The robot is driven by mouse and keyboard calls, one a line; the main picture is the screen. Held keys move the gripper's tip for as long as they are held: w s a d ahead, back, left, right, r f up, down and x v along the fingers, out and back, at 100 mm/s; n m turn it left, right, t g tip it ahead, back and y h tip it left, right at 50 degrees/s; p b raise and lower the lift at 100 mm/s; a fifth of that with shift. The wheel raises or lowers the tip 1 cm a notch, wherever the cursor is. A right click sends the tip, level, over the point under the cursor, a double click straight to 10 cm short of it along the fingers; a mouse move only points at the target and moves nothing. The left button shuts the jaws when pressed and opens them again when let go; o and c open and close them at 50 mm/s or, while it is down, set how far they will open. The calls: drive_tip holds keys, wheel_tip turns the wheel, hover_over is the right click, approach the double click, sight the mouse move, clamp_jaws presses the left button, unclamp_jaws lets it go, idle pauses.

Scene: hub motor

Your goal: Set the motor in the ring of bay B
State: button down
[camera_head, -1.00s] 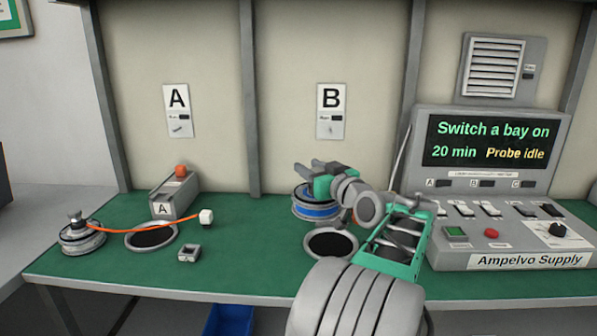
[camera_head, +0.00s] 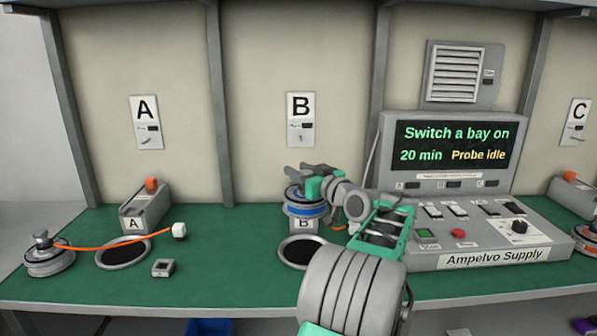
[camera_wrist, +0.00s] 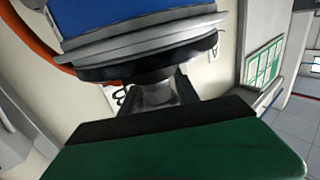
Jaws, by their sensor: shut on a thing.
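The motor with a blue band (camera_head: 307,209) is held up in the air by my gripper (camera_head: 308,180). In the head view it is in front of or above the bay B box, whose B label (camera_head: 304,224) shows just below it. The bay B ring (camera_head: 302,252), with a dark opening, lies on the green bench nearer to me, and the motor is apart from it. My gripper is shut on the motor near its top; the fingertips are partly hidden. In the wrist view the motor's blue and grey body (camera_wrist: 150,38) fills the upper part.
The console (camera_head: 470,240) stands close to the right of my arm. Bay A has an empty ring (camera_head: 122,252), and a grey motor (camera_head: 48,258) with an orange cable ending in a white plug (camera_head: 179,231). A small grey block (camera_head: 163,268) lies between the rings.

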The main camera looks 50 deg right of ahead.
drive_tip(key=shift+f+b, duration=4.75)
drive_tip(key=shift+f, duration=0.45)
drive_tip(key=shift+f, duration=0.15)
drive_tip(key=shift+a+f+b, duration=0.1)
drive_tip(key=shift+f+b, duration=0.55)
drive_tip(key=shift+b, duration=0.15)
drive_tip(key=shift+f+b, duration=0.45)
drive_tip(key=shift+b, duration=0.1)
drive_tip(key=shift+f+b, duration=0.6)
drive_tip(key=shift+f, duration=0.1)
